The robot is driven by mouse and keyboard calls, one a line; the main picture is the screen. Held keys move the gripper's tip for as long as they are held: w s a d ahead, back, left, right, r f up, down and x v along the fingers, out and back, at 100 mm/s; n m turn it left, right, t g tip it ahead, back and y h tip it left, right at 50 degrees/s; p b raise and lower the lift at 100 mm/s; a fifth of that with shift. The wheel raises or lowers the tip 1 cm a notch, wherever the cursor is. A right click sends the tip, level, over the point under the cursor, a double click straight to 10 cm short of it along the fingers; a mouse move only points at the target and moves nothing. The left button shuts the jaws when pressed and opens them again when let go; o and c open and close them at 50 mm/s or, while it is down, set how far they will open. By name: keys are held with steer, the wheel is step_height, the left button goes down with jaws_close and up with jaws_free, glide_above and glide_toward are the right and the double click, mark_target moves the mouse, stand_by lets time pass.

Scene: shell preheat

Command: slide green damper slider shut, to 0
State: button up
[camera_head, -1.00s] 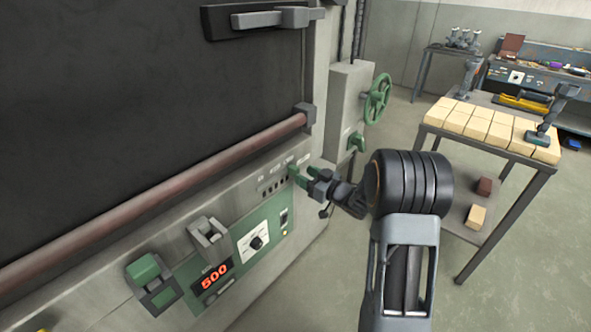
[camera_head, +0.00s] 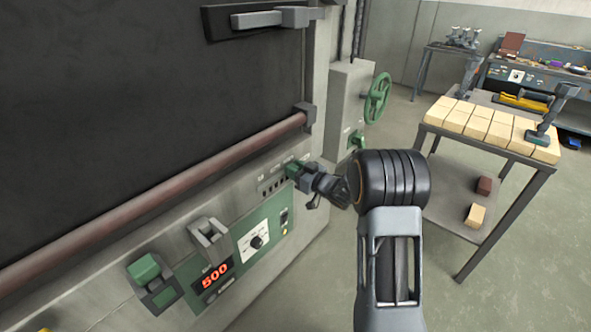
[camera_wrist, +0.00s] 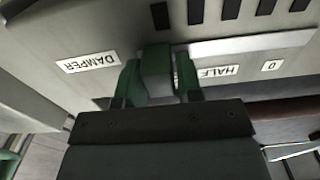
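The green damper slider (camera_wrist: 156,72) stands on its track plate between the DAMPER label (camera_wrist: 90,62) and the HALF label (camera_wrist: 218,72) in the wrist view, where the labels appear upside down. The 0 label (camera_wrist: 271,66) lies farther right, past HALF, and the pale track (camera_wrist: 250,45) runs that way. My gripper (camera_wrist: 158,80) has a green-tipped finger on each side of the slider, and both appear to touch it. In the head view my gripper (camera_head: 297,172) is at the panel's right end and hides much of the slider.
A green handwheel (camera_head: 377,98) is to the right. A table of pale blocks (camera_head: 480,128) stands farther right.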

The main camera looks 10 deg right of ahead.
mark_target(260, 185)
jaws_close()
steer(key=shift+s+a+f, duration=0.1)
steer(key=shift+s+a, duration=0.05)
steer(key=shift+a, duration=0.15)
steer(key=s+a+b, duration=0.1)
steer(key=s+a, duration=0.1)
steer(key=a, duration=0.1)
steer(key=s+a+b, duration=0.1)
steer(key=s+a, duration=0.1)
steer(key=a, duration=0.1)
steer(key=s+a+b, duration=0.1)
steer(key=s+a, duration=0.2)
steer(key=shift+a, duration=0.25)
steer(key=shift+o, duration=1.4)
jaws_free()
steer(key=shift+a, duration=0.1)
steer(key=shift+o, duration=0.5)
